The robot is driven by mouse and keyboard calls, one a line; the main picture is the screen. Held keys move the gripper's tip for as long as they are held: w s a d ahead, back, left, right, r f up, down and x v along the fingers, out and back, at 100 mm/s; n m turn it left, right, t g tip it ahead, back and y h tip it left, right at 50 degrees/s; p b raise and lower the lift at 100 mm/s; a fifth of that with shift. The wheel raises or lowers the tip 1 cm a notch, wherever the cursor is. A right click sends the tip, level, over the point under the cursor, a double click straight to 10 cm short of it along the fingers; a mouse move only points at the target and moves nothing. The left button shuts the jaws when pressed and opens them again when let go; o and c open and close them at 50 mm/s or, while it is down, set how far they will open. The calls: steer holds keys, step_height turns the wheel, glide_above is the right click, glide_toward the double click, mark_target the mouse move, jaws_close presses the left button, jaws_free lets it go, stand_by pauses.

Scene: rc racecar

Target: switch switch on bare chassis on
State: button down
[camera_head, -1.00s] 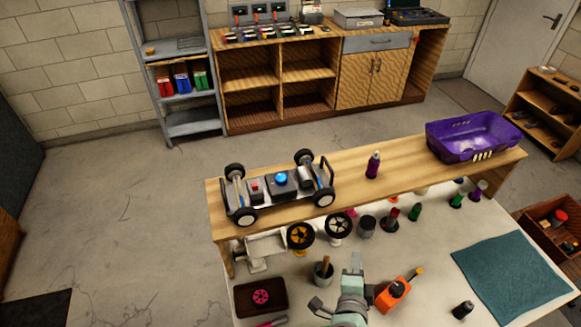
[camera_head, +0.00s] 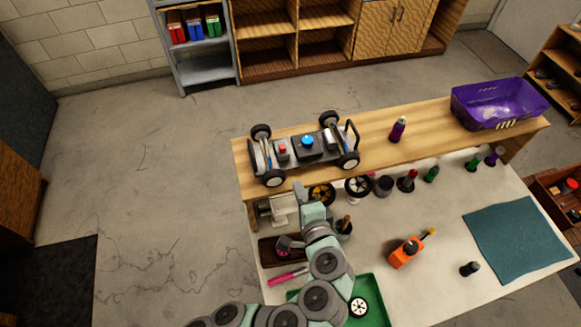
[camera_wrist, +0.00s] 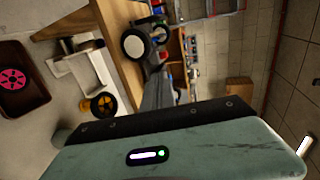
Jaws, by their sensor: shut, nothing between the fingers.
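The bare chassis (camera_head: 305,148) sits on the raised wooden shelf, with black wheels at its corners. It carries a small grey box with a red top (camera_head: 282,149), which looks like the switch, and a dark block with a blue dome (camera_head: 307,141). My gripper (camera_head: 299,188) is shut and empty, just in front of the shelf and below the chassis's near side, apart from it. In the wrist view, my grey fingers (camera_wrist: 161,82) point toward the chassis, and a wheel (camera_wrist: 134,44) shows beside them. The fingers hide part of the chassis there; the switch's setting is too small to tell.
Loose wheels (camera_head: 357,188) and small bottles stand below the shelf's front edge. A purple bottle (camera_head: 398,129) and purple basket (camera_head: 492,121) stand on the shelf to the right. A dark tray (camera_head: 268,250), green tray (camera_head: 376,305) and orange tool (camera_head: 404,253) lie on the worktop.

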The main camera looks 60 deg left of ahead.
steer(key=b, duration=0.5)
glide_toward(283, 150)
steer(key=p+x, duration=0.2)
steer(key=x, duration=0.4)
steer(key=shift+a+p, duration=0.25)
steer(key=shift+p, duration=0.1)
steer(key=shift+w, duration=0.1)
